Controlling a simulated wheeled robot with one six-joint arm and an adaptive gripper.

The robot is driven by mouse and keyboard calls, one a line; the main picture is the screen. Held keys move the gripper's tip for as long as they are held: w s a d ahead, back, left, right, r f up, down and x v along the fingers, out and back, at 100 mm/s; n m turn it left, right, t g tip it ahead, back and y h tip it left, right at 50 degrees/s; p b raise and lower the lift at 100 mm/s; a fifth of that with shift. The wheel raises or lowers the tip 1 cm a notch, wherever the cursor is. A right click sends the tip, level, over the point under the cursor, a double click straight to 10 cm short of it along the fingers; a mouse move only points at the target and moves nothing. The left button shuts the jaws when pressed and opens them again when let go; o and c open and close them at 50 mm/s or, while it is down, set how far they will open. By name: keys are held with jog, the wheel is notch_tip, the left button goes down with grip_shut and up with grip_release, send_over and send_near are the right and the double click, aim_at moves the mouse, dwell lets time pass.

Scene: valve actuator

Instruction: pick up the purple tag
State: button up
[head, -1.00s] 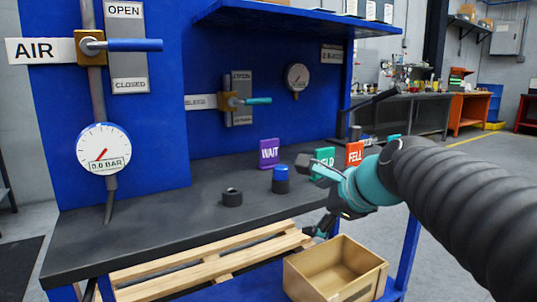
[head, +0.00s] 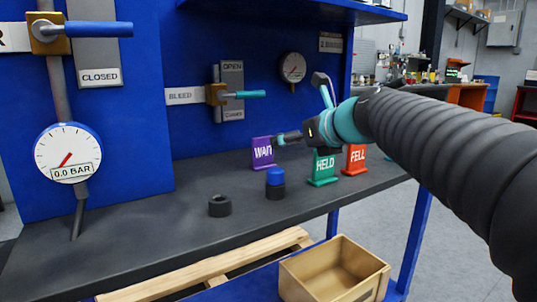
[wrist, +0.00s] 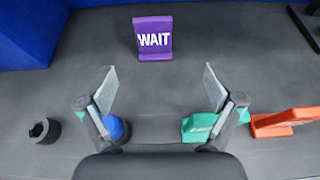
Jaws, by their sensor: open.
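The purple tag (head: 262,153), marked WAIT, stands upright on the dark bench; it also shows in the wrist view (wrist: 154,39), centred beyond the fingertips. My gripper (head: 290,138) is just right of it in the head view. In the wrist view my gripper (wrist: 157,88) has its two fingers wide apart, with bare bench between them, and the tag is ahead and clear of both fingers. The tag's lower right edge is close to a fingertip in the head view; I cannot tell the exact gap.
A green HELD tag (head: 323,166) and a red FELL tag (head: 356,159) stand to the right. A blue-capped cylinder (head: 275,184) and a black ring (head: 219,206) sit in front. The blue back panel with the bleed valve (head: 216,94) rises behind.

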aim_at(264, 145)
jog(key=x, duration=0.7)
jog(key=shift+a, duration=0.45)
jog(key=shift+r+x, duration=0.2)
jog(key=shift+x, duration=2.4)
jog(key=shift+a, duration=0.15)
jog(key=c, duration=1.3)
